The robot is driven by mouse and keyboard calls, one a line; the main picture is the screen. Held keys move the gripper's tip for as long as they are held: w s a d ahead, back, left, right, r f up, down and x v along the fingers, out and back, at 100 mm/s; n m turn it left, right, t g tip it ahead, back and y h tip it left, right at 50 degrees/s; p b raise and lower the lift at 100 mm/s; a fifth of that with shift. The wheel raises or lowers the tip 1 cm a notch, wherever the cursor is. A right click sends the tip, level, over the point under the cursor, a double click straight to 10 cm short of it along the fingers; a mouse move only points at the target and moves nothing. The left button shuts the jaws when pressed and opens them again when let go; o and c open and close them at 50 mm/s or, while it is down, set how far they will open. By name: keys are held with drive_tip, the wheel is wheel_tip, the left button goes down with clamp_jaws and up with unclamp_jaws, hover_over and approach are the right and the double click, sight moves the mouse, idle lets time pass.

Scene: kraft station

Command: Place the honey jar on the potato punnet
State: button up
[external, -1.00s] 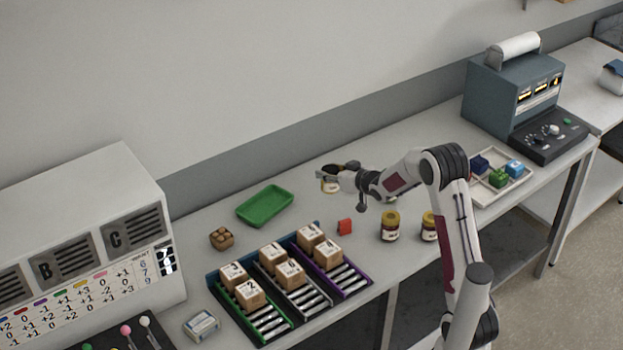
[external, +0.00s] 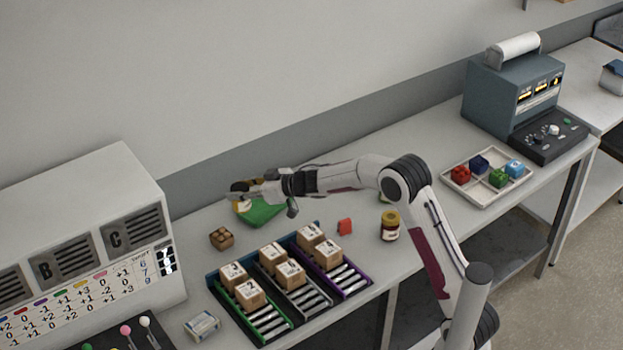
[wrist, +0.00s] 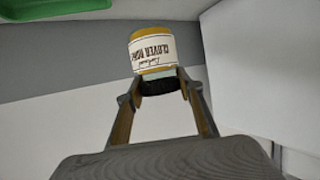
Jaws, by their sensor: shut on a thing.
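My gripper (external: 240,190) is shut on the honey jar (external: 242,206), which has a white label and a yellow lid. The wrist view shows the jar (wrist: 153,52) between the fingertips (wrist: 160,84), with its label lettering upside down in that picture. The gripper holds it above the bench, near the green tray's left end in the external view. The potato punnet (external: 221,239) is a small brown box with round potatoes, standing on the bench below and slightly left of the jar in the picture. The jar and punnet are apart.
The green tray (external: 268,213) is partly covered by my gripper. Coloured racks (external: 268,318) with several cartons stand in front. A large white machine (external: 88,232) stands at left.

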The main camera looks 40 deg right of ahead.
drive_tip(key=w+a+r+n+y, duration=0.1)
drive_tip(key=a+r, duration=0.2)
drive_tip(key=a, duration=0.4)
drive_tip(key=shift+a+g, duration=0.25)
drive_tip(key=shift+g, duration=0.05)
drive_tip(key=shift+w, duration=0.1)
hover_over(221, 234)
wheel_tip(221, 234, down, 6)
idle(0.7)
drive_tip(key=shift+f, duration=0.2)
drive_tip(key=shift+f, duration=1.8)
drive_tip(key=shift+f, duration=0.15)
